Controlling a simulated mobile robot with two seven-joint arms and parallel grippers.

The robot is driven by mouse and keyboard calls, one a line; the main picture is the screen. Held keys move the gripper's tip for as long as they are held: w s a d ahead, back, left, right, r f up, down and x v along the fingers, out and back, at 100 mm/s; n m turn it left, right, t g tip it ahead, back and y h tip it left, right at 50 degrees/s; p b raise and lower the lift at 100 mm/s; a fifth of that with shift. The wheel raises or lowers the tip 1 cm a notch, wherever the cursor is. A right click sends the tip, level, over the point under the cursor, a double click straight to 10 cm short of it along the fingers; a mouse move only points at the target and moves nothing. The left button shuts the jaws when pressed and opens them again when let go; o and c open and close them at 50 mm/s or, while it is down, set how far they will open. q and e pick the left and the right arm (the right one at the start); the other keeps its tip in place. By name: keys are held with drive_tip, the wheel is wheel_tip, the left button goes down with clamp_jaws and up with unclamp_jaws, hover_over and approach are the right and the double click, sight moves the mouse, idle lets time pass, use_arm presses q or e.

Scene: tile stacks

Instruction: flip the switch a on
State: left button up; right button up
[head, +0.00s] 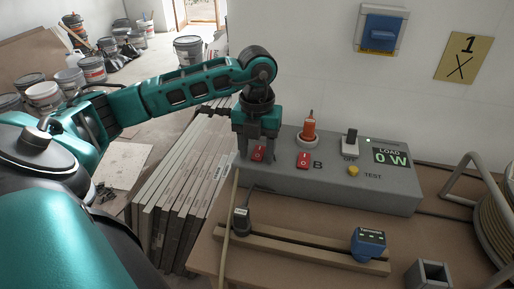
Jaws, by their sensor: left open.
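A red rocker switch (258,154) is on the left part of the grey panel box (340,190). My left gripper (257,147) is open and points down at this switch, with a finger on each side of it in the picture. I cannot tell whether the fingers touch it. Its label is not visible, and I cannot read its position. A second red switch (303,160), with the letter B beside it, is to the right. The display (391,156) reads "LOAD 0 W". My right gripper is not in view.
An orange plug-like part (309,125) stands behind switch B, with a grey lever (349,143) and yellow TEST button (353,171) to its right. A blue device (368,243) is at the front on wooden strips. Tile stacks (180,190) stand left of the table.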

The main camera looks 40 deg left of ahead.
use_arm(q)
drive_tip(key=shift+c, duration=0.2)
clamp_jaws()
drive_tip(key=shift+w+a+r+g+p, duration=0.15)
drive_tip(key=shift+r+g+p, duration=0.25)
drive_tip(key=shift+p, duration=0.55)
drive_tip(key=shift+w+g+h+p, duration=0.1)
drive_tip(key=shift+g+h+p, duration=0.2)
drive_tip(key=shift+h+p, duration=0.15)
drive_tip(key=shift+w+g+h+p, duration=0.2)
drive_tip(key=shift+g+h+p, duration=0.05)
drive_tip(key=shift+g+p, duration=0.4)
drive_tip(key=shift+w+a+f+g+h+p, duration=0.1)
drive_tip(key=shift+w+a+g+h+p, duration=0.1)
drive_tip(key=shift+g+h+p, duration=0.3)
drive_tip(key=shift+s, duration=0.1)
drive_tip(key=shift+o, duration=0.2)
unclamp_jaws()
